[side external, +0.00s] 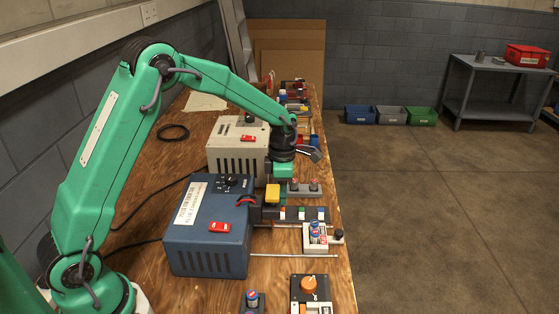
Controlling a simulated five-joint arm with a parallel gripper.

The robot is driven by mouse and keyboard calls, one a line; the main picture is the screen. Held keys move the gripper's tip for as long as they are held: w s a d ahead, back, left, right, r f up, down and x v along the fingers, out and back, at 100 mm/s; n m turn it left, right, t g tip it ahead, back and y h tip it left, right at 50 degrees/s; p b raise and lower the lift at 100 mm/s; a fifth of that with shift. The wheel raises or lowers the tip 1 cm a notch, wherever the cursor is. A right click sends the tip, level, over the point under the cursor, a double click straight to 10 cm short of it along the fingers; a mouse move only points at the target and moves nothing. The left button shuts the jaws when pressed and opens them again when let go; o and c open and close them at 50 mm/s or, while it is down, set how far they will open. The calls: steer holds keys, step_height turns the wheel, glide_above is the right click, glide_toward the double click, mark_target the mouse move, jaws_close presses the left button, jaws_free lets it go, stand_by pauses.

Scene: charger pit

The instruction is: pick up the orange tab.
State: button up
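No piece is clearly readable as the orange tab at this size. A round orange piece (308,283) sits on a black and white plate at the near front edge of the bench. A yellow-orange block (272,193) stands beside the blue charger box (208,242), at its right.
Both boxes carry red pieces on top. A row of small fixtures with coloured buttons (302,214) lines the bench's right edge, and a blue-capped piece (316,232) stands on a white block. A thin rod (294,256) lies nearby. Black cables cross the wooden bench (128,190).

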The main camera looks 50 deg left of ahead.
mark_target(282, 209)
steer(key=shift+a+f, duration=0.1)
steer(key=shift+f, duration=2.75)
jaws_close()
